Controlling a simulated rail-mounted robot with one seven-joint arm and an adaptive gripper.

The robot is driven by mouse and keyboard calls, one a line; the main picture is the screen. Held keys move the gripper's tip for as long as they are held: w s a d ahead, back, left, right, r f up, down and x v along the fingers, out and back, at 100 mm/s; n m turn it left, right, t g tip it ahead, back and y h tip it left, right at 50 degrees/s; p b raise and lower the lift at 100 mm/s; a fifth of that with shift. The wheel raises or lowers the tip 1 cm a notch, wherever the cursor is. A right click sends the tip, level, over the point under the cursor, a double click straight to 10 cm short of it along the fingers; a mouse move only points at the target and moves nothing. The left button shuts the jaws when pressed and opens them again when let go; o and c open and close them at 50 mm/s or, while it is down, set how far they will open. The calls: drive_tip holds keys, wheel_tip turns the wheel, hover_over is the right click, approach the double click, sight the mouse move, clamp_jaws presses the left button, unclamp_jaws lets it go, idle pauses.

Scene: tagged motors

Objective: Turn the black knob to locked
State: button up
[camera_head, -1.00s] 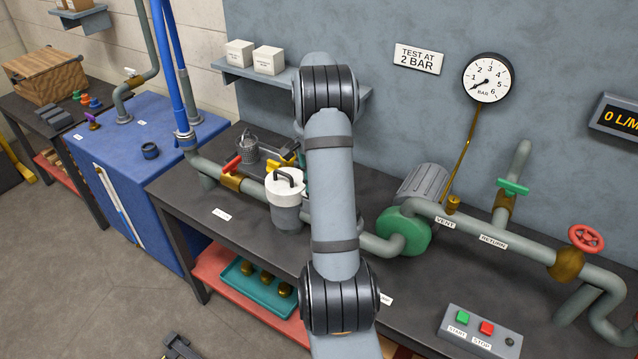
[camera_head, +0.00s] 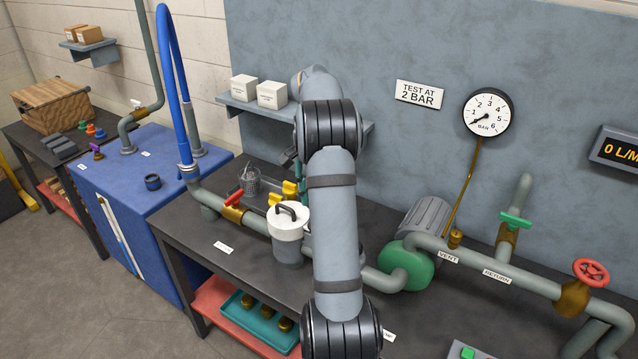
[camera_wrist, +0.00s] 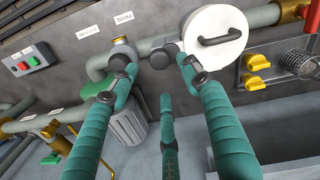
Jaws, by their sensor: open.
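I cannot clearly make out the black knob. The control box (camera_wrist: 29,61) with red and green buttons is at the left of the wrist view, and only its top edge (camera_head: 466,353) shows at the bottom of the head view. My gripper (camera_wrist: 152,66) is open, its teal fingers spread over the bench. A dark round piece shows between the fingertips; I cannot tell what it is. In the head view my arm mostly hides the gripper, near the shelf.
A white-lidded canister (camera_head: 288,230) stands close to my arm, also in the wrist view (camera_wrist: 215,35). Grey pipes (camera_head: 470,262), a green pump (camera_head: 407,265) and a red handwheel (camera_head: 590,271) line the bench. A wall shelf (camera_head: 240,107) holds two boxes.

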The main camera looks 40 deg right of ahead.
wheel_tip(320, 180, up, 5)
drive_tip(key=shift+w+f, duration=0.1)
idle(0.6)
drive_tip(key=f, duration=1.2)
drive_tip(key=shift+s+d, duration=0.15)
drive_tip(key=shift+s, duration=0.05)
drive_tip(key=shift+r, duration=0.1)
